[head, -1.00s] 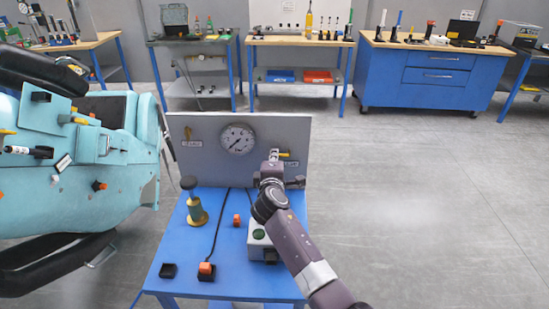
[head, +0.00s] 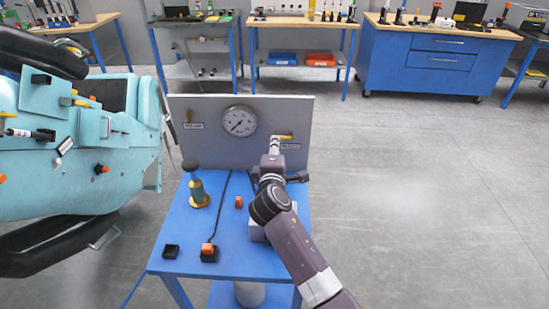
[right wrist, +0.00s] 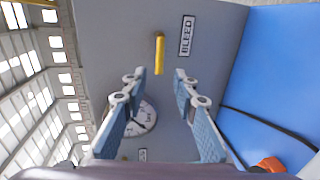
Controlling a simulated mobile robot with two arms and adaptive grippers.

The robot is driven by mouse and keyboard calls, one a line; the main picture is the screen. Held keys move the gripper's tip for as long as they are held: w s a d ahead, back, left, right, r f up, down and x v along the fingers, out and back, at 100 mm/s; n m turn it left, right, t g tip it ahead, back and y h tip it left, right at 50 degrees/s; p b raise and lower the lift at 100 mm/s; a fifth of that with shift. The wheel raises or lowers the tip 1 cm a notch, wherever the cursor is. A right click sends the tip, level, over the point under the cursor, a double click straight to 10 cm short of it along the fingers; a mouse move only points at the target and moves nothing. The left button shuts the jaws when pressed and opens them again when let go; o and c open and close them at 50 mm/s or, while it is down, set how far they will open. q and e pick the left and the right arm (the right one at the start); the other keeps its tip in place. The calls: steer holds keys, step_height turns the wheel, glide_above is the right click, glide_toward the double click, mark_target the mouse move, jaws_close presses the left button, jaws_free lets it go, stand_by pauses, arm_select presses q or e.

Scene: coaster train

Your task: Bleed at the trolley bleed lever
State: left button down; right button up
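The yellow bleed lever (head: 286,137) is at the right of the grey upright panel (head: 190,145) on the blue trolley (head: 230,260). In the right wrist view the lever (right wrist: 160,52) lies just beyond and between my right fingertips, beside a BLEED label (right wrist: 187,35). My right gripper (right wrist: 160,76) is open and empty, facing the panel; it also shows in the head view (head: 275,143). No contact with the lever is visible. My left gripper is not in view.
A brass fitting (head: 198,190), an orange-topped switch (head: 208,250) and a black block (head: 171,251) are on the trolley. A teal machine (head: 80,150) stands left; the right floor is clear.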

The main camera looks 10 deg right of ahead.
steer(key=v, duration=0.5)
steer(key=shift+s+r, duration=0.1)
steer(key=shift+s, duration=0.25)
